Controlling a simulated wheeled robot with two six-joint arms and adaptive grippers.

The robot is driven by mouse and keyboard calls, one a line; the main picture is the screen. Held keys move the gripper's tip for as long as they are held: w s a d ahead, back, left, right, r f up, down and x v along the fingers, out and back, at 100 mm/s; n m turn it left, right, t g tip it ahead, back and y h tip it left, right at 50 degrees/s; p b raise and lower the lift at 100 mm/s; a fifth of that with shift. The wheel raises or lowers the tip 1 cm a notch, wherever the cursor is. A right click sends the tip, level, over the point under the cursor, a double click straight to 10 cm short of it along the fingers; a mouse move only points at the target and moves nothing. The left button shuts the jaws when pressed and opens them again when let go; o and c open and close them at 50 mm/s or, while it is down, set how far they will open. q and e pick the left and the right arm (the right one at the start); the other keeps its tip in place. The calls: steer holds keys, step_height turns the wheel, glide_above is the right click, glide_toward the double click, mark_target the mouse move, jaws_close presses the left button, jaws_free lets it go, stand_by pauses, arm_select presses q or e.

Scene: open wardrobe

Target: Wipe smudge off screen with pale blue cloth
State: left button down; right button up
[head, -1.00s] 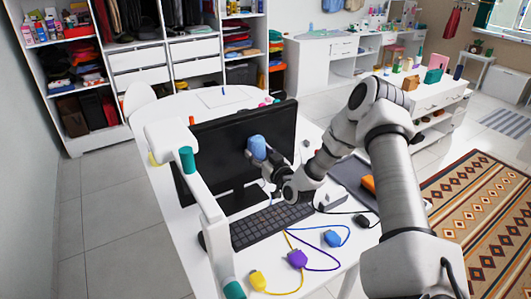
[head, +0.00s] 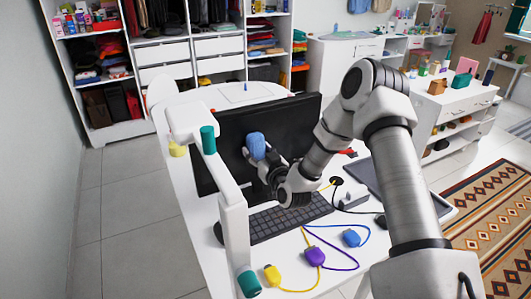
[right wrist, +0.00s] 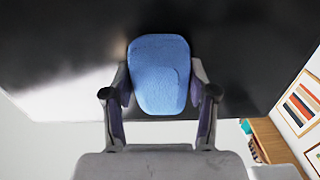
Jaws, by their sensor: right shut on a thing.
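The pale blue cloth (head: 257,146) is a rounded pad in front of the black screen (head: 295,118). My right gripper (head: 268,162) is shut on it. In the right wrist view the cloth (right wrist: 158,75) sits between the two fingers, with the dark screen (right wrist: 235,50) behind it. I cannot tell for certain whether the cloth touches the screen. A pale hazy patch (right wrist: 92,68) shows left of the cloth in the wrist view; I cannot tell smudge from reflection. My left gripper is not in view.
A white desk lamp (head: 232,195) with teal joints stands close in front of the screen's left side. The keyboard (head: 290,218) lies below the screen. Yellow, purple and blue plugs (head: 314,257) with cables lie near the front edge of the white desk.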

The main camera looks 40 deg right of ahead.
mark_target(231, 151)
steer(key=shift+w+a, duration=0.15)
steer(key=shift+a, duration=0.25)
steer(key=a+b, duration=0.2)
steer(key=a, duration=0.1)
steer(key=shift+w+a, duration=0.1)
steer(key=shift+w, duration=0.25)
steer(key=shift+w+a+f+b, duration=0.1)
steer(key=shift+w+a+b, duration=0.1)
steer(key=shift+a+b, duration=0.65)
steer(key=shift+w+a, duration=0.1)
steer(key=shift+a, duration=0.35)
steer(key=shift+w+a, duration=0.1)
steer(key=shift+a, duration=0.2)
